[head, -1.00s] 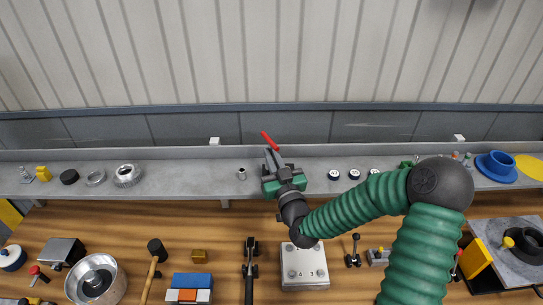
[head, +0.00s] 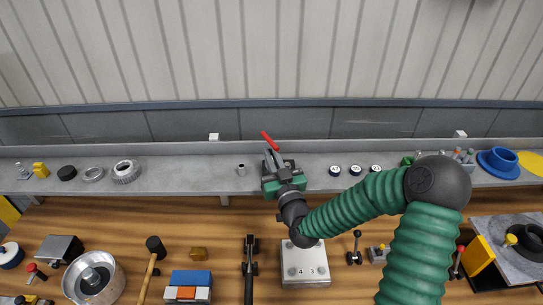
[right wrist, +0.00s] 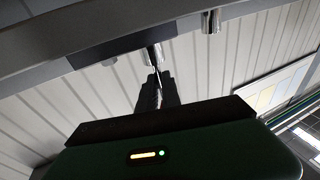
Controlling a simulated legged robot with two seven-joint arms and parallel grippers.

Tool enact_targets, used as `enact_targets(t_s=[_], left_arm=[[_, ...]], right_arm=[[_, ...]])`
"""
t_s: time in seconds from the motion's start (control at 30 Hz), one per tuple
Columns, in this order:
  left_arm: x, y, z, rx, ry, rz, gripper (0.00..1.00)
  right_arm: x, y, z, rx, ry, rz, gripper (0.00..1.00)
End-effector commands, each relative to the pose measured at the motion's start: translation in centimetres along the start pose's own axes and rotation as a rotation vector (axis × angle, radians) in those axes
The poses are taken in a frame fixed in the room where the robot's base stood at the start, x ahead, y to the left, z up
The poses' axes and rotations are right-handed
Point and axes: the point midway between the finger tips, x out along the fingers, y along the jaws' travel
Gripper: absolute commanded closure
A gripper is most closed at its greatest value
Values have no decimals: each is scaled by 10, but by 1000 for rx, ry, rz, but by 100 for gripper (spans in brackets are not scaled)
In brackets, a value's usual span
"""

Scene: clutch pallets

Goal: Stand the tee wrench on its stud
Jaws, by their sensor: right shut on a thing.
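A bar with a red end (head: 270,141), which looks like the tee wrench, shows at the fingertips of my right gripper (head: 271,158). The gripper is shut on it above the back shelf, and the bar looks tilted. My left gripper is out of view.
The wooden bench in front bears a mallet (head: 153,250) and a pale plate (head: 304,266).

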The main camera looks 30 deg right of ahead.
Motion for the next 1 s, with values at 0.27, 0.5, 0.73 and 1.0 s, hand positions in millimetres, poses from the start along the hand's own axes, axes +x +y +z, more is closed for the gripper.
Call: enact_targets(t_s=[0.27,0.5,0.73,1.0], left_arm=[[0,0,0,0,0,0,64],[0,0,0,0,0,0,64],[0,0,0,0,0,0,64],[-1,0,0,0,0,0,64]], right_arm=[[0,0,0,0,1,0,75],[0,0,0,0,0,0,66],[0,0,0,0,-1,0,48],[0,0,-1,0,0,0,48]])
